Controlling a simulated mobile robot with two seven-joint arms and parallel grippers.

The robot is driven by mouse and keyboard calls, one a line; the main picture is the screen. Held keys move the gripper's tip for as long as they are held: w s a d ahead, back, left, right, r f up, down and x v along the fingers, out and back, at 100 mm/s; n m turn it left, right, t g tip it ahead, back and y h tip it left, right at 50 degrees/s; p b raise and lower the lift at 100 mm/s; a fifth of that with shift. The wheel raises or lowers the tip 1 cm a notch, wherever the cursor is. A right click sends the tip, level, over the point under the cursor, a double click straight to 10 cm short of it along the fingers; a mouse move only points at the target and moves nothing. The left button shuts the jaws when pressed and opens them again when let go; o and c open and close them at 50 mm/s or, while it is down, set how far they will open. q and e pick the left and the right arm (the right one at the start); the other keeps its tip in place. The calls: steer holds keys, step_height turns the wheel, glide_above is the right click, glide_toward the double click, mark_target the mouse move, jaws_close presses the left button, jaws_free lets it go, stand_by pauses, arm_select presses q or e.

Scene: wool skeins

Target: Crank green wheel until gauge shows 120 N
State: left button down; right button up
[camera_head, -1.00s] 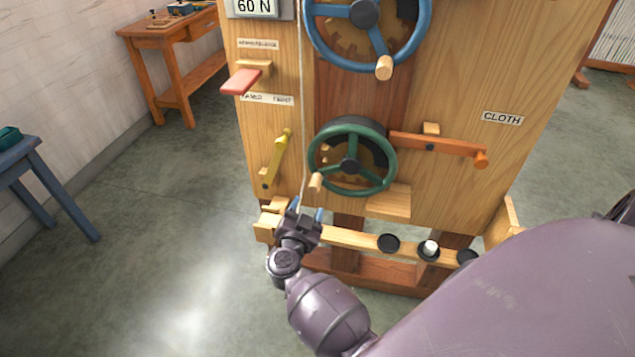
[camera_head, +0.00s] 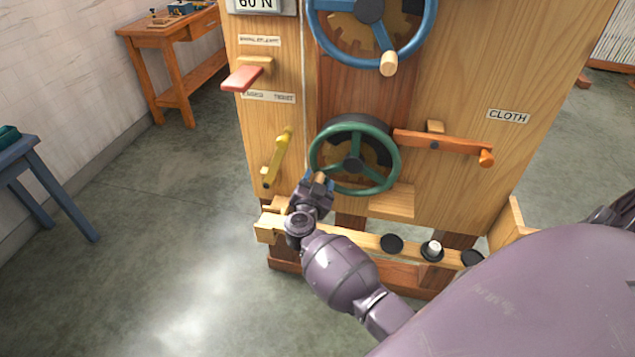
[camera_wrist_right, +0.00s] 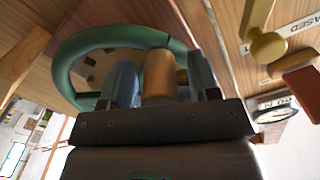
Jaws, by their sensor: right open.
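The green wheel (camera_head: 355,158) is on the wooden panel below the blue wheel, and it also shows in the right wrist view (camera_wrist_right: 66,72). Its wooden crank handle (camera_wrist_right: 160,77) is at the wheel's lower left. My right gripper (camera_head: 319,180) is at that handle. In the right wrist view its two blue fingers (camera_wrist_right: 160,83) stand open on either side of the handle, with the handle between them. The gauge sign (camera_head: 256,4) reads 60 N, cut by the top edge. A round dial (camera_wrist_right: 275,108) shows in part in the wrist view. My left gripper is not in view.
A yellow lever (camera_head: 278,158) is left of the wheel and an orange lever (camera_head: 445,142) is right of it. A red handle (camera_head: 243,78) juts out above. The blue wheel (camera_head: 388,30) is overhead. A rail with black round pieces (camera_head: 391,243) runs below.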

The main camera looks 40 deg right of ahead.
jaws_close()
steer(key=shift+r, duration=0.1)
